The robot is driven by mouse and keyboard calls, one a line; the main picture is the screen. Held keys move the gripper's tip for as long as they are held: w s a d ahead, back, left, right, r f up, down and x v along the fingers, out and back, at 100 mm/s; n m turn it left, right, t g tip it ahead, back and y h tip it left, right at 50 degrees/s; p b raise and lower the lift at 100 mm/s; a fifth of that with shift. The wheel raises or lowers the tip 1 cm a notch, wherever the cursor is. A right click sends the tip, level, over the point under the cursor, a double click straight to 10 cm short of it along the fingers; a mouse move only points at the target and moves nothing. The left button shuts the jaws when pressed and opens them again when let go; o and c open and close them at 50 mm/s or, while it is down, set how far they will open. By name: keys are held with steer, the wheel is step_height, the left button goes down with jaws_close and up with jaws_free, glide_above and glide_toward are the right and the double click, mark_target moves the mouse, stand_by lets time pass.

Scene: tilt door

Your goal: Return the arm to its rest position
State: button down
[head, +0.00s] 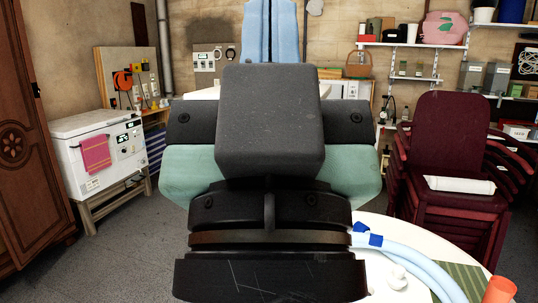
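My own arm (270,215) fills the middle of the head view, close to the camera. Its dark grey, black and pale green parts are stacked from the bottom edge up to near the top. No gripper fingers show, so I cannot see whether the gripper is open or shut or holds anything. The arm hides much of what is straight ahead.
A round white table (378,222) at lower right bears a light blue hose (405,258) and an orange cup (500,290). Stacked maroon chairs (450,135) stand right. A white chest (100,150) and wooden cabinet (20,130) stand left. Grey floor (125,250) is clear at lower left.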

step_height(320, 180, up, 13)
steer(key=p, duration=1)
steer(key=shift+f+p, duration=0.15)
steer(key=shift+p, duration=0.25)
steer(key=shift+a, duration=0.1)
